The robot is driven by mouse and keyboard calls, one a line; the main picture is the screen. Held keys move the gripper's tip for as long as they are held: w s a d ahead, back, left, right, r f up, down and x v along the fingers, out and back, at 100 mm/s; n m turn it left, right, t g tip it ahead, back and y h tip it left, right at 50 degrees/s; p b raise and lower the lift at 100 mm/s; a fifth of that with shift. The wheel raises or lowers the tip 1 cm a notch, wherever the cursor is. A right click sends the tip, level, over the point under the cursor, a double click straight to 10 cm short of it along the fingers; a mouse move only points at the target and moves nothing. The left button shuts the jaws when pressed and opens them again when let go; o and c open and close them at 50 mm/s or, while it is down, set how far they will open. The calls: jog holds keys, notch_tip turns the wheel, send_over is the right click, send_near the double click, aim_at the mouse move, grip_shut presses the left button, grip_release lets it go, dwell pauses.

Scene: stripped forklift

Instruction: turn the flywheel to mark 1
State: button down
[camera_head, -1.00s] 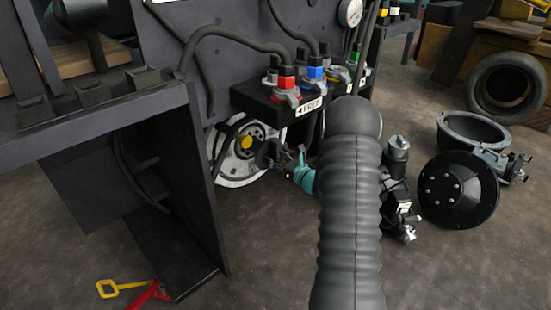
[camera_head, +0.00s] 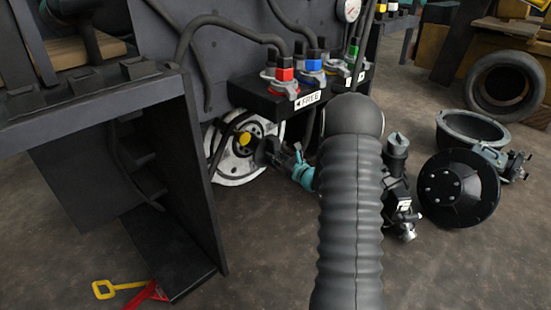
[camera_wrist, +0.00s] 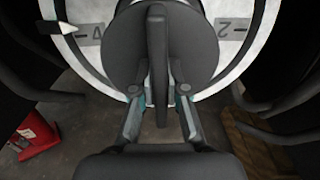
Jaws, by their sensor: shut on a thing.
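The flywheel (camera_head: 232,169) is a white-rimmed disc low on the forklift's side, partly hidden by a hose and my gripper. In the wrist view its pale rim (camera_wrist: 204,72) carries an upside-down 2 on a grey plate (camera_wrist: 232,27) at the right. A grey plate (camera_wrist: 92,33) at the left bears another mark, which I cannot read surely. A white-tipped pointer (camera_wrist: 58,27) lies at this left plate. My gripper (camera_wrist: 160,104) is shut on the upright fin of a dark round handle (camera_wrist: 202,40) in front of the flywheel. It also shows in the head view (camera_head: 278,157).
A black shelf with red, blue and green connectors (camera_head: 274,100) overhangs the flywheel. A dark frame panel (camera_head: 190,190) stands left of it. Hoses run close by. A red and yellow tool (camera_head: 150,291) lies on the floor; a black round part (camera_head: 459,190) stands at right.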

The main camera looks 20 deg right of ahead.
jog(key=shift+w+a+r+n+b, duration=0.15)
jog(key=shift+w+r+n+b, duration=0.15)
jog(key=shift+n+b, duration=0.6)
jog(key=shift+f+n+b, duration=0.15)
jog(key=shift+n+b, duration=0.65)
jog(key=shift+b, duration=1)
jog(key=shift+n, duration=0.5)
jog(key=shift+n, duration=1.4)
jog(key=n, duration=0.2)
jog(key=shift+n, duration=0.4)
